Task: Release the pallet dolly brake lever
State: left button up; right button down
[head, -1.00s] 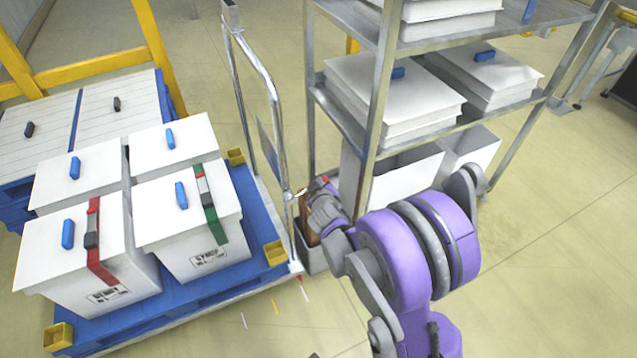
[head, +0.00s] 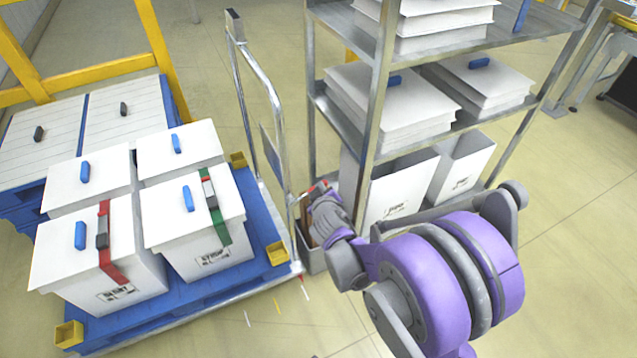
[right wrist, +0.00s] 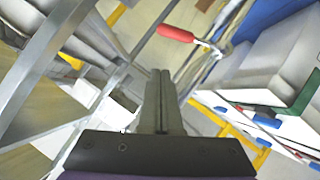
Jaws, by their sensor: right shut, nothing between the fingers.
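The pallet dolly (head: 262,285) carries a blue pallet with white lidded boxes and has a tall metal push handle (head: 262,85). A lever with a red grip (right wrist: 176,34) on a metal stem shows at the top of the right wrist view, beside the dolly. In the head view a small bit of red shows by the handle's base, at my right gripper (head: 308,192). In the right wrist view that gripper (right wrist: 160,76) has its fingers together and empty, with the lever just beyond the tips. Whether they touch is unclear. My left gripper is out of view.
A metal shelf rack (head: 375,130) with stacked white lids and open white boxes stands close to the right of the handle. A grey bin (head: 312,258) sits on the floor between them. A yellow frame (head: 95,70) stands behind at left. The front floor is clear.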

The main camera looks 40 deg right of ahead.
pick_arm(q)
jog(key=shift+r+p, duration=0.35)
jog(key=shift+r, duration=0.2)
pick_arm(e)
jog(key=v, duration=0.4)
jog(key=shift+s+d+r, duration=0.1)
jog(key=shift+d+r, duration=0.05)
jog(key=s+a+g+y, duration=0.6)
jog(key=s+a+y, duration=0.1)
jog(key=s+a, duration=1.3)
pick_arm(q)
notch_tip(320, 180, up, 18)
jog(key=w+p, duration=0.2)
jog(key=p, duration=1.3)
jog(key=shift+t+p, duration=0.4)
pick_arm(e)
notch_tip(320, 180, up, 18)
jog(key=w+t, duration=0.1)
jog(key=w, duration=0.1)
jog(key=shift+w+d+f+m, duration=0.2)
jog(key=shift+d+f+m, duration=0.05)
jog(key=shift+d+m, duration=0.15)
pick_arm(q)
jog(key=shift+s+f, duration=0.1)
pick_arm(e)
jog(key=shift+s, duration=0.1)
jog(key=shift+a, duration=0.1)
